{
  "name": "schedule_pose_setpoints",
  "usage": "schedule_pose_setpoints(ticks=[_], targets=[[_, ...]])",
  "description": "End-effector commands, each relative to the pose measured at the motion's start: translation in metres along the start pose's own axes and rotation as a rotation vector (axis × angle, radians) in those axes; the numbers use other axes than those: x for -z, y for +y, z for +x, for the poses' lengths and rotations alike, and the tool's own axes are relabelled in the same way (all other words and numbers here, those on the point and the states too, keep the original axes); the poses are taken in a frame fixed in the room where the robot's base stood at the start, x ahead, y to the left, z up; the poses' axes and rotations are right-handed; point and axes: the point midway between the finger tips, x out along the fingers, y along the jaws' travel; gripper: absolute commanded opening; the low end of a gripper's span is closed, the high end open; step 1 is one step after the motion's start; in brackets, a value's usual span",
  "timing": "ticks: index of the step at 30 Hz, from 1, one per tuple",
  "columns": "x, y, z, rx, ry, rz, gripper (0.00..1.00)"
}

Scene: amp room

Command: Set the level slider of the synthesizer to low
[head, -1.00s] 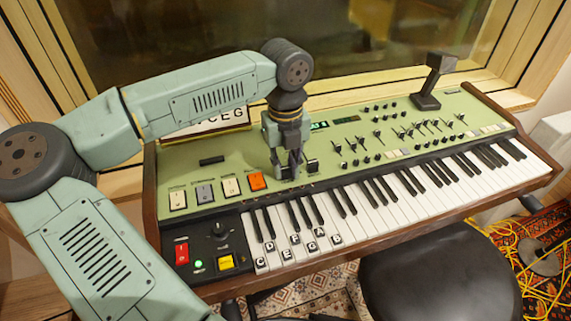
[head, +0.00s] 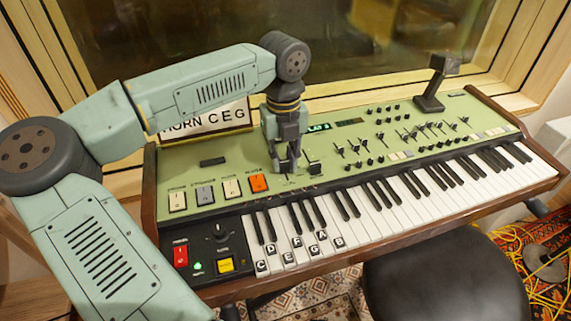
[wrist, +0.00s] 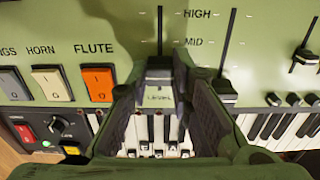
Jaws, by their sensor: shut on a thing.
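The synthesizer (head: 335,180) has a pale green panel above its keys. My gripper (head: 288,168) points down at the panel, right of the orange button. In the wrist view, my gripper (wrist: 160,82) is shut on the dark cap of the level slider (wrist: 160,66), one finger on each side. The word LEVEL shows on the panel just below the cap. The slot runs upward from the cap, and the cap sits below the HIGH and MID marks. The place where a LOW mark might be is hidden by a finger.
A second slider (wrist: 228,92) stands close to the right of my gripper. The orange FLUTE button (wrist: 98,82) is at its left. The keys (head: 400,190) lie in front. A sign reading HORN C E G (head: 205,120) stands behind the panel, partly hidden by my arm.

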Motion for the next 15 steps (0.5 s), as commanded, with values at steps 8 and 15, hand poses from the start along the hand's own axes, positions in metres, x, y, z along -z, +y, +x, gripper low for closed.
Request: schedule_pose_setpoints(ticks=[8, 15], targets=[[0.0001, 0.0, -0.0003, 0.0, -0.001, 0.001, 0.32], [0.0002, 0.0001, -0.0002, 0.0, 0.0, 0.001, 0.4]])
